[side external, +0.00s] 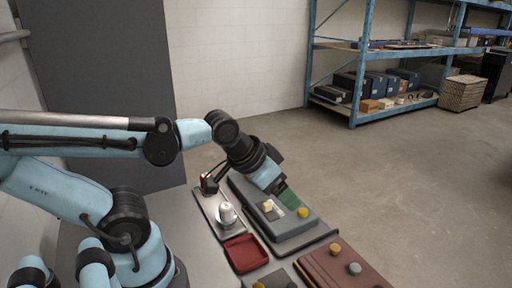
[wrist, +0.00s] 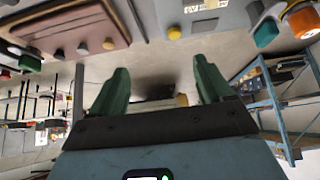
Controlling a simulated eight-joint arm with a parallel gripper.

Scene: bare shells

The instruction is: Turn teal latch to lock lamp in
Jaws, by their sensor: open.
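My gripper (side external: 288,198) has green fingers and hangs over the far part of a grey-blue fixture (side external: 290,233) in the side view. In the wrist view my gripper (wrist: 162,85) has its fingers wide apart with nothing between them. A small teal piece (wrist: 265,33), possibly the latch, shows at the upper right of the wrist view beside an orange knob (wrist: 302,20). I cannot pick out the latch in the side view. A white bulb-shaped thing (side external: 227,213), possibly the lamp, stands upright on a grey tray left of the fixture.
The fixture carries a yellow knob (side external: 303,213) and a cream piece (side external: 267,206). A red tray (side external: 246,254) lies nearer the camera. A brown-red panel (side external: 335,268) with knobs stands at front right. Blue shelving (side external: 358,75) is far behind, across open floor.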

